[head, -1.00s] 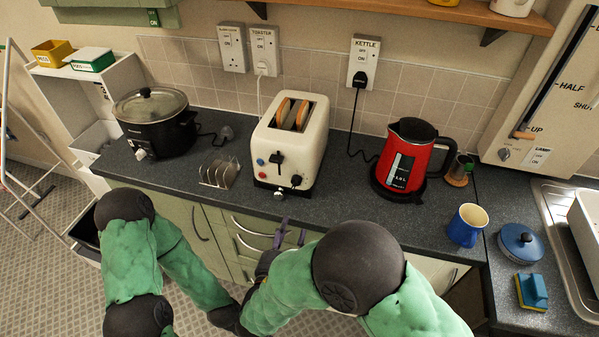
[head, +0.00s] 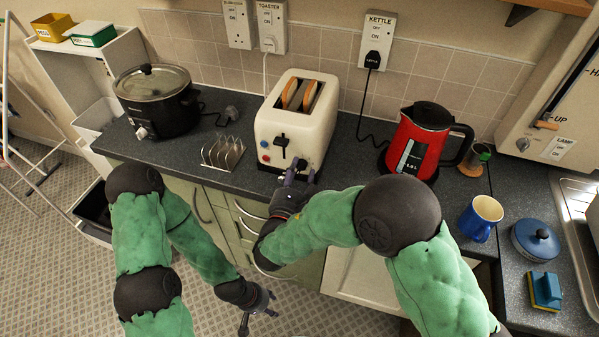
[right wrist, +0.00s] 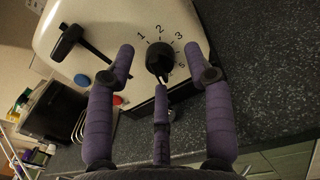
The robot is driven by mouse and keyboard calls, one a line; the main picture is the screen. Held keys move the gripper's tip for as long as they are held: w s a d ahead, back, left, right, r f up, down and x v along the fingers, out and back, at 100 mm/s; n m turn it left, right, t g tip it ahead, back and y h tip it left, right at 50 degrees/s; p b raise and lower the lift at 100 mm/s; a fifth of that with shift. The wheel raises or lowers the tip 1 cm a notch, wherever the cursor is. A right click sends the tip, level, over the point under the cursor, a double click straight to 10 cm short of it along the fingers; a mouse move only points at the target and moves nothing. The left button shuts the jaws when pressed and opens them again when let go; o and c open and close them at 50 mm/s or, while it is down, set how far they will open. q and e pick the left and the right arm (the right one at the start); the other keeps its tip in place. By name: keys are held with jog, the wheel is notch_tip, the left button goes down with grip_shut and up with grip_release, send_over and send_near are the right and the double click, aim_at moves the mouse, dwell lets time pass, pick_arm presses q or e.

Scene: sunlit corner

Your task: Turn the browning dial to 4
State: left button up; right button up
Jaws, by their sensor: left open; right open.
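The cream toaster (head: 283,128) stands on the counter with two bread slices (head: 298,95) in its slots. Its black browning dial (right wrist: 158,58) is on the front face, with printed numbers around it. I read 1, 2, 3 and 5; the right finger covers the spot between 3 and 5. I cannot tell which number the dial points at. My right gripper (head: 299,179) is open in front of the dial, its fingers (right wrist: 157,62) on either side of it; I cannot tell if they touch. My left gripper (head: 257,312) is open and empty, low in front of the cupboards.
A toast rack (head: 222,152) and a black slow cooker (head: 155,103) stand left of the toaster. A red kettle (head: 418,141) stands to its right, with a blue mug (head: 480,217) further right. The toaster's black lever (right wrist: 68,42) and blue button (right wrist: 82,79) are near my fingers.

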jog(key=shift+w+d, duration=0.15)
jog(key=shift+w, duration=0.3)
grip_shut()
